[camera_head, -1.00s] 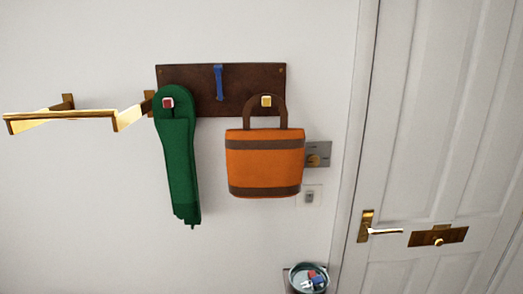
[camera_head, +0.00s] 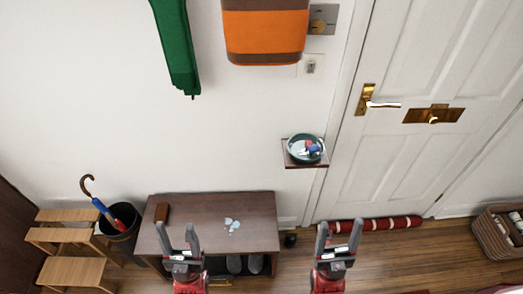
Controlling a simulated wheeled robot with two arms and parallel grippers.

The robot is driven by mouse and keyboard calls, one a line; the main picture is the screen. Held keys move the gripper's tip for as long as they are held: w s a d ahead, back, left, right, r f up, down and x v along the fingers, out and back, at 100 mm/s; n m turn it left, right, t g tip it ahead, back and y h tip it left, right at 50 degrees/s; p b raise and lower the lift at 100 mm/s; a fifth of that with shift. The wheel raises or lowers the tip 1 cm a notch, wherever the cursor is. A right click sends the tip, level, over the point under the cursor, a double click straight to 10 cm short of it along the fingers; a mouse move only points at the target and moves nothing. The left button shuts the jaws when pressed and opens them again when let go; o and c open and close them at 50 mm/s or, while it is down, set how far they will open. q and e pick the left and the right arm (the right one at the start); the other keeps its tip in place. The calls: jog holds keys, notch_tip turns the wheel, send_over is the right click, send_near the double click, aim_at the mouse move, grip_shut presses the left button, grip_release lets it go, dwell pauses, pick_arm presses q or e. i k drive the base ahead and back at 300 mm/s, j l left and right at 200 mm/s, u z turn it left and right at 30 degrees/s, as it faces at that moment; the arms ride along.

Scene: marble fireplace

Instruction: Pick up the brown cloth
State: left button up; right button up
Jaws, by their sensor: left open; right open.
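I cannot pick out a brown cloth for certain in the head view. A small brown item (camera_head: 162,212) lies at the left end of the dark wooden bench (camera_head: 205,207); I cannot tell whether it is cloth or a block. My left gripper (camera_head: 178,235) is open and empty, with its fingers over the front left part of the bench, just below the brown item in the picture. My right gripper (camera_head: 340,232) is open and empty, to the right of the bench and in front of the door.
Pale blue pieces (camera_head: 232,225) lie on the bench, with shoes (camera_head: 235,264) beneath. Wooden steps (camera_head: 75,240) and an umbrella bin (camera_head: 118,222) stand left. A bowl (camera_head: 305,147) sits on a small shelf. A red draught roll (camera_head: 375,225) lies before the door; a basket (camera_head: 497,230) stands right.

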aim_at(162, 210)
jog(key=u, duration=1.05)
